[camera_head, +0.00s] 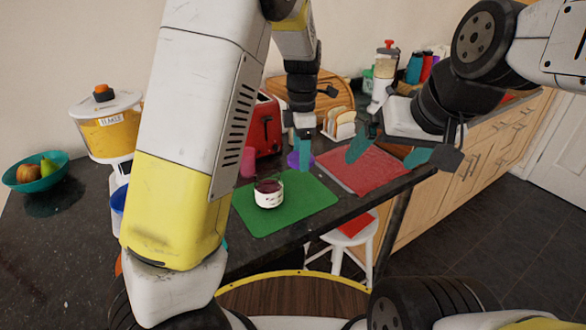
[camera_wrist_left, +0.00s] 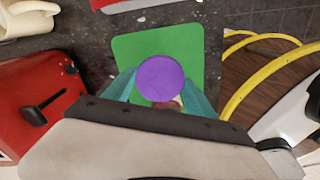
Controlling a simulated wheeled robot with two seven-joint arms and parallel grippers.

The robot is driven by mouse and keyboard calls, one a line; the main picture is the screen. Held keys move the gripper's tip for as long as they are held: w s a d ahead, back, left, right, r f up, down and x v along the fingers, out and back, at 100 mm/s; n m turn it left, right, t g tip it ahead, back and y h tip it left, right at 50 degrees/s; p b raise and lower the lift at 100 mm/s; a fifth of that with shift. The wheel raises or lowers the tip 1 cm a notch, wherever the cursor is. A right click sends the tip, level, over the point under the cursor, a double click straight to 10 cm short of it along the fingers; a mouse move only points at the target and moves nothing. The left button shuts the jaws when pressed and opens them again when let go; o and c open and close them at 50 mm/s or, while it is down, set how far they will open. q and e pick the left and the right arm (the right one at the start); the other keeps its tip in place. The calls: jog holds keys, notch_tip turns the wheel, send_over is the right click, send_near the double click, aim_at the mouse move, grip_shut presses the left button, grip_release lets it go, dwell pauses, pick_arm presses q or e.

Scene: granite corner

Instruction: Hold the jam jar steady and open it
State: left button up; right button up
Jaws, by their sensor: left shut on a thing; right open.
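The jam jar (camera_head: 269,198) stands upright and open on the green mat (camera_head: 316,199), with dark jam showing at its top. My left gripper (camera_head: 303,155) is shut on the round purple lid (camera_head: 293,160) and holds it in the air, apart from the jar and behind it in the head view. In the left wrist view the lid (camera_wrist_left: 160,78) sits between the teal fingers and hides most of the jar (camera_wrist_left: 172,104). My right gripper (camera_head: 400,154) is open and empty, above and right of the red mat.
A red mat (camera_head: 360,168) lies right of the green one, near the counter edge. A red toaster (camera_head: 263,125), a toast rack (camera_head: 340,124) and a pink cup (camera_head: 248,162) stand behind. A juice dispenser (camera_head: 107,128) and fruit bowl (camera_head: 37,176) are at left. A white stool (camera_head: 352,235) stands below.

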aim_at(300, 189)
pick_arm(q)
notch_tip(300, 189, down, 9)
jog(key=shift+f, duration=0.1)
dwell(0.3)
jog(key=shift+f, duration=0.1)
jog(key=o, duration=1.5)
jog(key=shift+o, duration=0.2)
notch_tip(300, 189, up, 12)
jog(key=shift+r, duration=0.1)
jog(key=s+a+r+m+t, duration=0.2)
jog(key=s+a+r+m, duration=0.1)
jog(key=s+m, duration=0.4)
jog(key=s+a+r+m+t+h, duration=0.1)
jog(key=s+a+r+m+t, duration=0.1)
jog(key=s+a+r+m, duration=0.2)
jog(key=s+a+r+m+t+h, duration=0.1)
jog(key=s+a+r+m+t, duration=0.1)
jog(key=s+a+m, duration=0.5)
jog(key=s+r+m, duration=0.1)
jog(key=s+m, duration=0.2)
jog(key=shift+s+r, duration=0.2)
jog(key=shift+r, duration=0.15)
